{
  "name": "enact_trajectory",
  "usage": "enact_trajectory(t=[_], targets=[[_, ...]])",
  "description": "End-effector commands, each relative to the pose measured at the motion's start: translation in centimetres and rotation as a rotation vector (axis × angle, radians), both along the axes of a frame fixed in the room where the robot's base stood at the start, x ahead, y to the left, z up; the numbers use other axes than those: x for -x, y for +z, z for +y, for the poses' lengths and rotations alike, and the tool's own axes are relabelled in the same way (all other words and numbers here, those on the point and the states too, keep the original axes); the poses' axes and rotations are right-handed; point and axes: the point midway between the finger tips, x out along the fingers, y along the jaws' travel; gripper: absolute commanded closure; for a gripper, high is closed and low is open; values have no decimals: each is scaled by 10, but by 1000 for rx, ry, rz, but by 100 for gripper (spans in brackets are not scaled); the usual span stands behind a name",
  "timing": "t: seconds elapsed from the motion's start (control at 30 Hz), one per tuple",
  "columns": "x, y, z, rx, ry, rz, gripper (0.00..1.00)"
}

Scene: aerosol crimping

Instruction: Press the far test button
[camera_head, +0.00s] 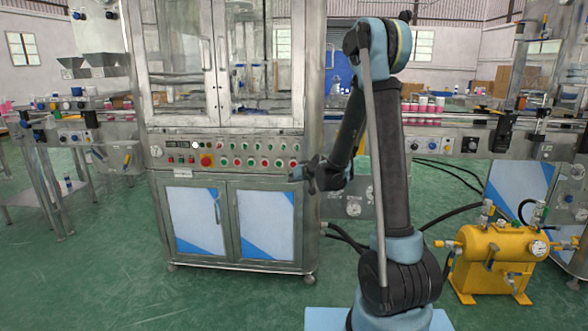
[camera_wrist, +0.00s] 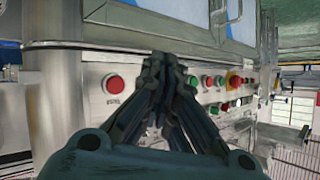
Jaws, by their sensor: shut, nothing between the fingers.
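The control panel (camera_head: 220,153) spans the front of the steel machine, with rows of small red and green buttons (camera_head: 265,155). I cannot tell which one is the far test button. In the wrist view, which is upside down, a single red button (camera_wrist: 115,84) with an unreadable label stands left of my fingers. Several red and green buttons (camera_wrist: 215,82) show to their right. My gripper (camera_head: 297,174) is shut and empty, near the panel's right end; its fingertips (camera_wrist: 158,62) point toward the panel and hide part of it. I cannot tell whether they touch it.
A larger red knob on a yellow base (camera_head: 206,160) is on the panel's left part. Glass doors (camera_head: 245,60) are above the panel, blue-and-white cabinet doors (camera_head: 266,224) below. A yellow tank (camera_head: 492,262) and black hoses lie to the right. The green floor in front is clear.

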Motion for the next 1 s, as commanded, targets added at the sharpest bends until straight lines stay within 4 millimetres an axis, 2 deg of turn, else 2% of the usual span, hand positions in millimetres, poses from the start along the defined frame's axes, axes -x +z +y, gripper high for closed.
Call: enact_trajectory(t=[0.2,0.37,1.0], targets=[[-1,0,0,0,0,1,100],[-11,0,0,0,0,1,100],[-79,0,-2,0,0,1,100]])
